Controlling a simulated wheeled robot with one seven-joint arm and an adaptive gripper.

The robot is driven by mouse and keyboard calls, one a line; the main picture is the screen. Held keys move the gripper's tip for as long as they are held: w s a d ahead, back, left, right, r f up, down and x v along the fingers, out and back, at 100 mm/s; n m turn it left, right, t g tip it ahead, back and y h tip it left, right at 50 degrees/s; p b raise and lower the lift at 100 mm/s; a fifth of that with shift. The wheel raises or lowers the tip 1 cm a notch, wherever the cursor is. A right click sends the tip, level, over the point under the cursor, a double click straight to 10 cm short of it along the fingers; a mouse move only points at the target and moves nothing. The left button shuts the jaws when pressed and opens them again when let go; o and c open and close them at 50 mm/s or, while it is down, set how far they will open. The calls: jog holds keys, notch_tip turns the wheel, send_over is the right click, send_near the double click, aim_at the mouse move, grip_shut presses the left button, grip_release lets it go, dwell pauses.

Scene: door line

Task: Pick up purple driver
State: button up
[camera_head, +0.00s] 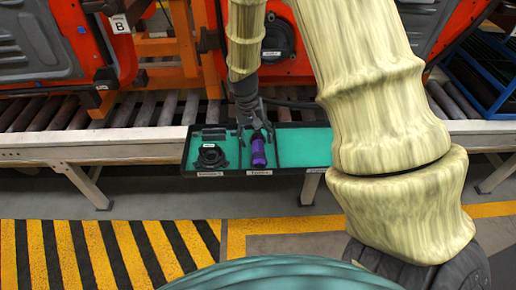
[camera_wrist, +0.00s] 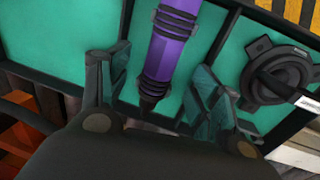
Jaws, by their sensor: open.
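The purple driver (camera_head: 258,151) lies in the middle compartment of a dark tray with a teal floor (camera_head: 304,148). It has a purple body with black bands and a dark end; in the wrist view the driver (camera_wrist: 172,48) points down toward my gripper's palm. My gripper (camera_head: 256,132) is over the tray at the driver's far end. In the wrist view my gripper (camera_wrist: 160,88) is open, with one finger on each side of the driver. No contact between the fingers and the driver shows. Their height above it is hard to tell.
A black round part (camera_head: 210,157) sits in the tray's left compartment; it also shows in the wrist view (camera_wrist: 283,72). Thin dividers separate the compartments. Orange door frames (camera_head: 60,45) stand behind. The tray's right compartment looks empty.

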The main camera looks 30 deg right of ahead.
aim_at(257, 145)
jog(key=shift+s+f, duration=0.25)
jog(key=shift+f, duration=0.35)
jog(key=shift+s+d+f+p, duration=0.15)
jog(key=shift+f+p, duration=0.15)
jog(key=shift+f, duration=1.8)
grip_shut()
